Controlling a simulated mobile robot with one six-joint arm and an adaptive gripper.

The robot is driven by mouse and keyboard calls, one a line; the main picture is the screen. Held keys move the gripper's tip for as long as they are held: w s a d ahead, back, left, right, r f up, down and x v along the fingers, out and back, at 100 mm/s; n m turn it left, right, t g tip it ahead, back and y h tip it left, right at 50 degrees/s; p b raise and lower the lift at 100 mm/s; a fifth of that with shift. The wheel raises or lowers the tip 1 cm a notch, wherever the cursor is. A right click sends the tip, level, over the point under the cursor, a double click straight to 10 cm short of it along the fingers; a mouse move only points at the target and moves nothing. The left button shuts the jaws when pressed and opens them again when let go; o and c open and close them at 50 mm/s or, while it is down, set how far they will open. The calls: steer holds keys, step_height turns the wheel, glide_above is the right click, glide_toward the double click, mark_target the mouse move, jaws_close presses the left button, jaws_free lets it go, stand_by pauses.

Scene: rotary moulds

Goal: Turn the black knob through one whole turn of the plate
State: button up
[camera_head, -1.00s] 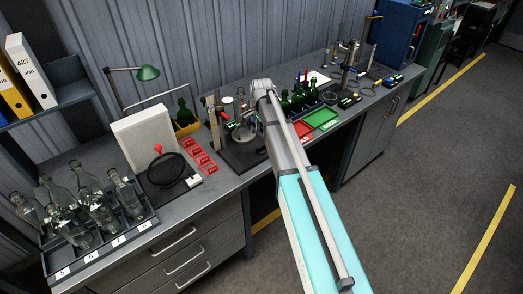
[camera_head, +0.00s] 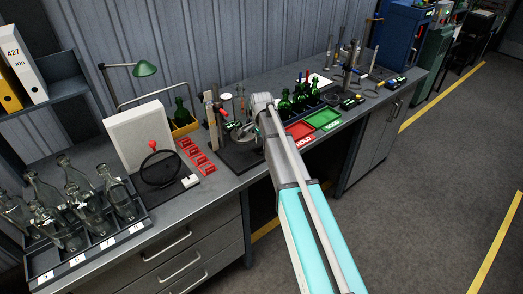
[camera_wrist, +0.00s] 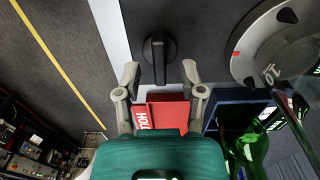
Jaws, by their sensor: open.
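The black knob (camera_wrist: 158,50) shows in the wrist view as a dark bar-shaped handle just beyond my gripper (camera_wrist: 160,74). My gripper is open, with one finger on each side below the knob, and neither visibly closes on it. A round grey plate (camera_wrist: 268,48) with a red mark and black pointers is at the upper right of that view. In the head view, my arm's end is over the dark-based mould fixture (camera_head: 240,158). My wrist hides much of the fixture there, and I cannot make out the knob.
A red HOLD tray (camera_head: 299,130) and a green tray (camera_head: 324,119) lie right of the fixture, with green bottles (camera_head: 285,104) behind. Red blocks (camera_head: 197,155) stand to the left. Clear bottles (camera_head: 118,198) fill a rack at the bench's left end.

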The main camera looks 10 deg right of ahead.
steer(key=shift+f+b, duration=0.65)
steer(key=shift+f, duration=0.25)
jaws_close()
